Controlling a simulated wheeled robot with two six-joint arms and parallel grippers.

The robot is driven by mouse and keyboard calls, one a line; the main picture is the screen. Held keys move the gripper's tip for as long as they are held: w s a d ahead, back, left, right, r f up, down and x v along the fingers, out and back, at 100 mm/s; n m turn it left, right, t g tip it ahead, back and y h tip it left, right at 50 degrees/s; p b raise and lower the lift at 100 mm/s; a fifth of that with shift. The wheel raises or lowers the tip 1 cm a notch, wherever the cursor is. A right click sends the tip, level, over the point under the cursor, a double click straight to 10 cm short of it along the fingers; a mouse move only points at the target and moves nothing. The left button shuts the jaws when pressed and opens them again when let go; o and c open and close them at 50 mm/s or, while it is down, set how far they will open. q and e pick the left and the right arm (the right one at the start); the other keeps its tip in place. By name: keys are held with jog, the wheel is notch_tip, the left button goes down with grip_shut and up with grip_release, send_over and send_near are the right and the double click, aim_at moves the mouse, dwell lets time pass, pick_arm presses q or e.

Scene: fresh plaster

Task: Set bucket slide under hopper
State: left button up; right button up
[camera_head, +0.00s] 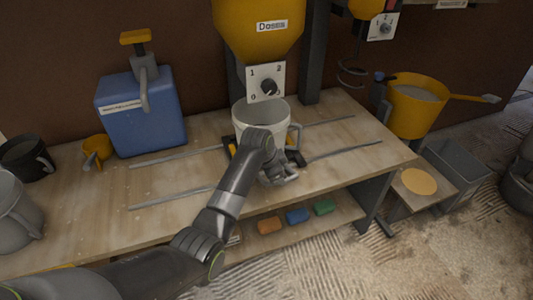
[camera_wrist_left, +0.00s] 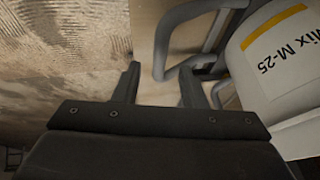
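A pale bucket (camera_head: 249,116) stands upright on the bench below the yellow hopper (camera_head: 257,28) and its dial plate (camera_head: 266,83). My left forearm crosses in front of it and hides its lower part. In the left wrist view, the bucket (camera_wrist_left: 288,90) is at the right, labelled "Mix M-25". My left gripper (camera_wrist_left: 160,85) is open. A bent grey bar (camera_wrist_left: 163,45) reaches between or just beyond its fingertips; contact is unclear. In the head view, my left gripper (camera_head: 280,172) is at the bucket's front, near the bench edge. The slide under the bucket is mostly hidden.
Thin metal rails (camera_head: 170,156) run along the bench. A blue canister (camera_head: 142,112) and yellow scoop (camera_head: 97,150) stand left of the bucket. A yellow bucket (camera_head: 413,117) is at the right. Coloured blocks (camera_head: 297,215) lie on the lower shelf.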

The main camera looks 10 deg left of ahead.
pick_arm(q)
jog(key=p+v, duration=0.1)
jog(key=v, duration=1.3)
pick_arm(e)
jog(key=shift+s+r, duration=0.4)
jog(key=shift+r, duration=0.15)
jog(key=shift+s, duration=0.15)
